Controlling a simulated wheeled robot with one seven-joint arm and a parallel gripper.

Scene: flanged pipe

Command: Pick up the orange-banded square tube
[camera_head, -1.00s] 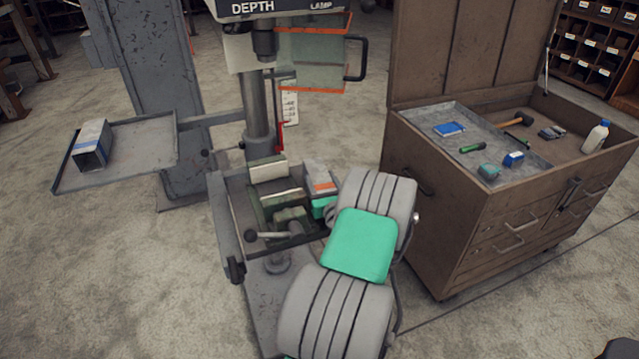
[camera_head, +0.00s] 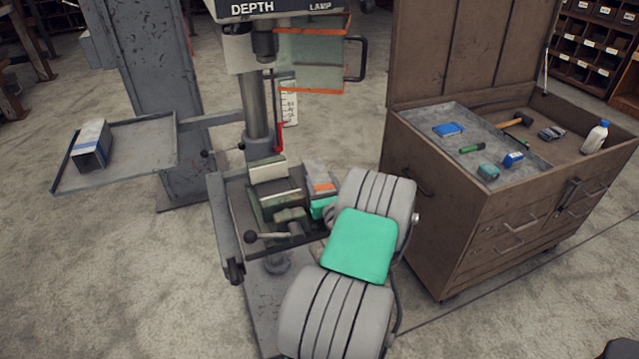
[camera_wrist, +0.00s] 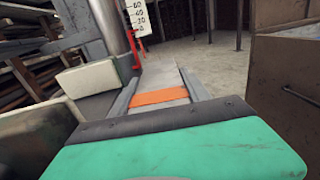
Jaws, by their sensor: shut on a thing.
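The orange-banded square tube (camera_head: 321,179) is a grey tube with an orange band, on the right side of the drill press table beside the vise. In the wrist view the tube (camera_wrist: 160,82) points away from the camera, its orange band just beyond the green gripper body. My gripper (camera_head: 321,204) is at the near end of the tube, with finger edges along both sides of it in the wrist view (camera_wrist: 160,98). It is shut on the tube. My arm and green wrist housing hide the near end and most of the fingers. I cannot tell if the tube touches the table.
A green vise (camera_head: 276,200) stands directly left of the tube. The drill press column (camera_head: 258,115) and orange-edged guard (camera_head: 312,60) rise behind. A side tray (camera_head: 140,150) at left holds a blue-banded tube (camera_head: 91,144). A brown tool chest (camera_head: 440,215) stands at right.

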